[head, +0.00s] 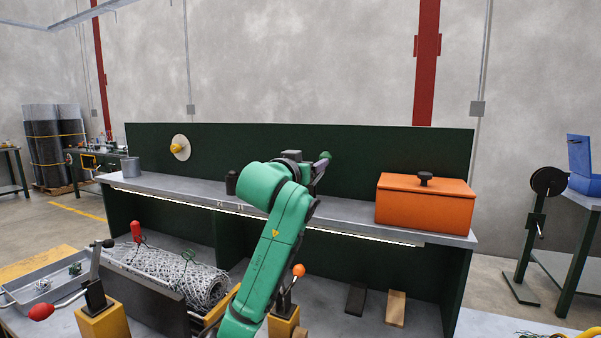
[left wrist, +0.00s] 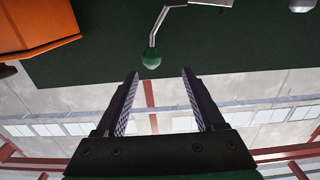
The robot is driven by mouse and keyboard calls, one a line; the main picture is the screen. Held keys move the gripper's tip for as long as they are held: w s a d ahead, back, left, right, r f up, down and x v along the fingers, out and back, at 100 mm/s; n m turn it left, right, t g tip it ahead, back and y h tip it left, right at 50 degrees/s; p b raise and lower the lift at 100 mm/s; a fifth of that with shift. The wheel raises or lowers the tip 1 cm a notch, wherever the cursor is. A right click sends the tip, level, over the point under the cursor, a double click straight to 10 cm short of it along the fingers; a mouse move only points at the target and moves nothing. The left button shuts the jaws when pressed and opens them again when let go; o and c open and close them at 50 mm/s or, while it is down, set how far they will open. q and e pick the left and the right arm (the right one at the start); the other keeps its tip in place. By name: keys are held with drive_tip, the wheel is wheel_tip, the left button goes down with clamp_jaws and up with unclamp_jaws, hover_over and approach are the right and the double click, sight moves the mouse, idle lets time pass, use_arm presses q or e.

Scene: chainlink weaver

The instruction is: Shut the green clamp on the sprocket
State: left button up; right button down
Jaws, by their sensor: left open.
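The green knob (head: 325,155) of the clamp shows just right of my left wrist in the head view, above the back bench. In the left wrist view, the green knob (left wrist: 151,60) hangs on a bent metal lever (left wrist: 153,32). My left gripper (left wrist: 158,73) is open and empty. The knob lies slightly beyond its fingertips, between their lines and nearer the left finger. In the head view my green arm hides most of the clamp and the gripper. I cannot make out the sprocket. My right gripper is out of view.
An orange box (head: 424,206) with a black knob stands on the bench (head: 345,210) to the right. A dark green panel (head: 400,150) rises behind. In front are a wire mesh roll (head: 195,282), a red-handled lever (head: 40,312) and an orange-knobbed lever (head: 298,270).

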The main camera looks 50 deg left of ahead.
use_arm(q)
drive_tip(key=b+v, duration=0.1)
drive_tip(key=v, duration=0.4)
drive_tip(key=shift+s, duration=0.1)
idle(0.3)
drive_tip(key=b+v, duration=0.6)
drive_tip(key=v, duration=0.8)
drive_tip(key=shift+s+b, duration=0.25)
drive_tip(key=shift+b, duration=0.1)
drive_tip(key=shift+d, duration=0.15)
